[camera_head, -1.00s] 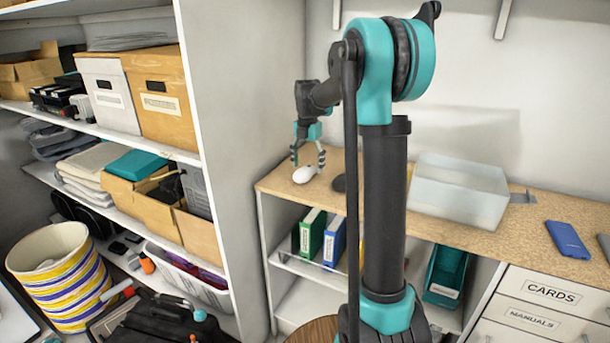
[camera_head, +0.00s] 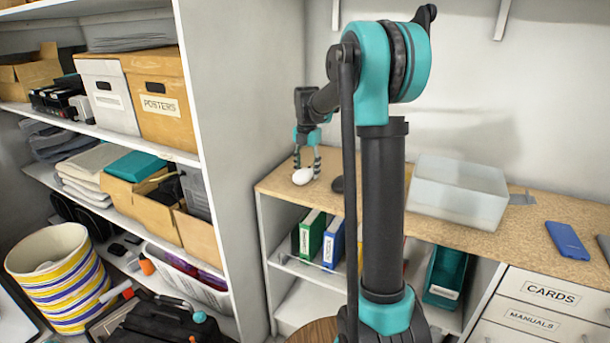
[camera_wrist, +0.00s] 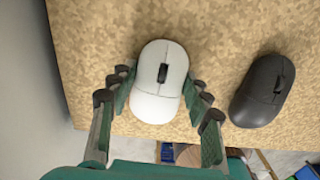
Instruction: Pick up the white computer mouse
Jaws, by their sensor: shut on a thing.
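The white computer mouse (camera_wrist: 161,75) lies on the wooden counter near its left front corner. It also shows in the head view (camera_head: 302,176). My gripper (camera_wrist: 160,92) is around the mouse from above, with one finger on each side, and is shut on it. In the head view my gripper (camera_head: 307,163) points down at the counter. The mouse's front end with its dark scroll wheel shows clear of the fingers in the wrist view. I cannot tell any gap between mouse and counter.
A black mouse (camera_wrist: 262,90) lies just right of the white one. A translucent bin (camera_head: 458,190) and a blue phone-like object (camera_head: 567,239) are farther right on the counter. A tall shelf panel (camera_head: 245,120) stands close on the left. The counter's front edge is near.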

